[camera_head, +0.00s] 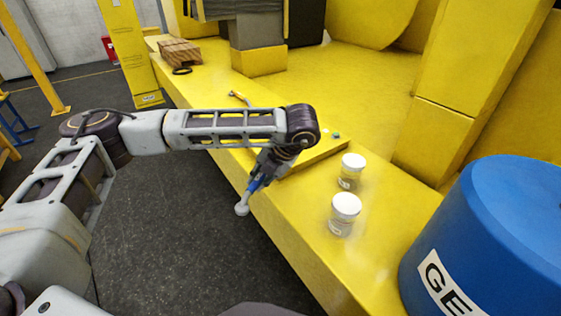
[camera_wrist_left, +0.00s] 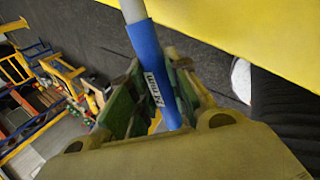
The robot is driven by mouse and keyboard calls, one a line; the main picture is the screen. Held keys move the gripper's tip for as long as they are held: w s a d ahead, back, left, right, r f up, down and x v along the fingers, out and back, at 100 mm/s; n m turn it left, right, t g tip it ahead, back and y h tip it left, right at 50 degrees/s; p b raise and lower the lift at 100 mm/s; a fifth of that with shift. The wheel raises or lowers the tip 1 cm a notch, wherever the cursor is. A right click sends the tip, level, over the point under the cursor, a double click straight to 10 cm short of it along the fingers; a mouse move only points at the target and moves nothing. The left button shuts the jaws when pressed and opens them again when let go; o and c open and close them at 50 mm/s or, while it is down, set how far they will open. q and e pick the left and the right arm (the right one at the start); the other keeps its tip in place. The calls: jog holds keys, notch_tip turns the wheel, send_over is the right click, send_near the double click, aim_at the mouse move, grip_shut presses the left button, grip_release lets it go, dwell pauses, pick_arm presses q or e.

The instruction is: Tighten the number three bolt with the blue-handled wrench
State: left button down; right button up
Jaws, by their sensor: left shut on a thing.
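My left gripper (camera_head: 262,181) is shut on the blue-handled wrench (camera_head: 254,185) just off the front edge of the yellow beam. The wrench's pale head (camera_head: 242,209) points down over the dark floor. In the left wrist view, the blue handle (camera_wrist_left: 152,70) lies between the finger pads of the left gripper (camera_wrist_left: 150,98), and its grey shaft runs out at the top. A small teal piece (camera_head: 336,134) sits on the raised yellow plate (camera_head: 318,152); I cannot tell whether it is a bolt. No bolt marked number three can be made out. My right gripper is not in view.
Two white-lidded jars (camera_head: 345,210) (camera_head: 352,168) stand on the yellow beam (camera_head: 290,235). A big blue barrel (camera_head: 500,230) is at the right. Another tool (camera_head: 240,97) lies behind my arm. A brown block (camera_head: 180,52) stands at the far end. The floor in front is clear.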

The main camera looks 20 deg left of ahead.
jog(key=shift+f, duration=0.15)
pick_arm(q)
jog(key=shift+a+b, duration=0.25)
jog(key=shift+b, duration=0.2)
jog(key=shift+a+m, duration=0.15)
jog(key=shift+m, duration=0.15)
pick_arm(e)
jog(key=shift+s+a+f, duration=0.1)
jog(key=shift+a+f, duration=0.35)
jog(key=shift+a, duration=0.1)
pick_arm(q)
jog(key=shift+w, duration=0.1)
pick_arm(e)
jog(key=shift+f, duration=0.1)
pick_arm(q)
jog(key=shift+a+m+t+b, duration=0.4)
jog(key=shift+b, duration=0.3)
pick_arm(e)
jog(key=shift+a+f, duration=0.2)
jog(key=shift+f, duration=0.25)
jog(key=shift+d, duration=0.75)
pick_arm(q)
jog(key=shift+d, duration=0.15)
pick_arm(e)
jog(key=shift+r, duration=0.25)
